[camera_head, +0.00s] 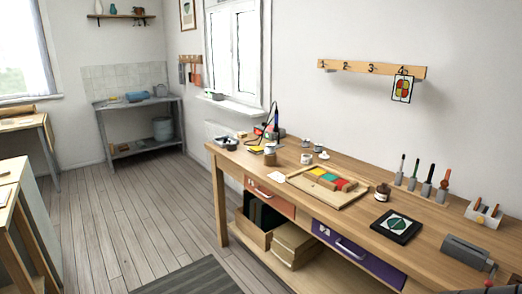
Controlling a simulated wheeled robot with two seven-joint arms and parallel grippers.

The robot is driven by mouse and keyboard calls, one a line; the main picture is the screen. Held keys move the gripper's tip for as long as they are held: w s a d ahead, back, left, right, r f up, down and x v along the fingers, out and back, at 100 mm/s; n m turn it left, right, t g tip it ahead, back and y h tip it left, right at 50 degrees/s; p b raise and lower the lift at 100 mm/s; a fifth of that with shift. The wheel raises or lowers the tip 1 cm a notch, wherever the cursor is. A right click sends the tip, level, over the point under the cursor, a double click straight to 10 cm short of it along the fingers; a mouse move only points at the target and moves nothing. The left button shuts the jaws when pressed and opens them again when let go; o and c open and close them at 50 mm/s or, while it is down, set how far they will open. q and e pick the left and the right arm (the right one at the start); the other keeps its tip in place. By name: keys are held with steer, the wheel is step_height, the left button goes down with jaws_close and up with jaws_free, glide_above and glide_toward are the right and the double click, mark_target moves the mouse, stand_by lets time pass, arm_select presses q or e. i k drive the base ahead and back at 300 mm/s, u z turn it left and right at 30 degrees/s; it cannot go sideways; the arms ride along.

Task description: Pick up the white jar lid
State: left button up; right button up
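Several small whitish pieces stand on the far half of the wooden workbench (345,222). One is a small white round piece (324,156) that may be the white jar lid; it is too small to be sure. Another pale cup-like piece (306,158) sits just left of it.
A dark framed piece (397,227) lies near the bench's front edge. A grey block-like object (466,250) is at the near right. Upright tools (428,182) stand along the back. A soldering-type tool (276,115) rises at the far end. The wooden floor (125,225) left of the bench is open.

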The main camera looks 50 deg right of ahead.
mark_target(324, 156)
steer(key=z, duration=0.15)
steer(key=i, duration=1.9)
steer(key=z, duration=0.85)
